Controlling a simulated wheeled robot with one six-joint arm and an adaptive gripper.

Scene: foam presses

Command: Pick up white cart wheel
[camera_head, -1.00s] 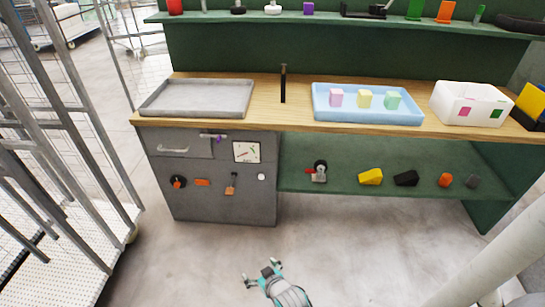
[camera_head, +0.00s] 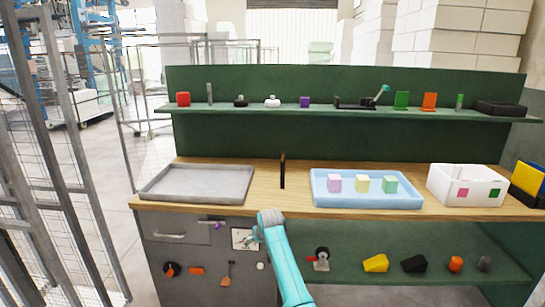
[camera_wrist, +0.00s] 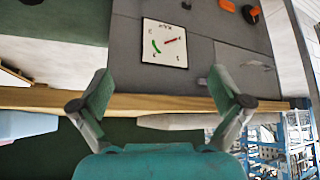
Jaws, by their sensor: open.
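The white cart wheel (camera_head: 272,101) is a small white rounded piece on the green upper shelf, just right of a similar dark wheel (camera_head: 240,101). It does not show in the wrist view. My gripper (camera_wrist: 160,92) is open and empty, its two fingers spread wide. In the head view my gripper (camera_head: 248,238) is small and partly hidden by my wrist, in front of the gauge panel below the worktop edge. It is well below the white wheel and apart from it.
A mesh cart stands at left.

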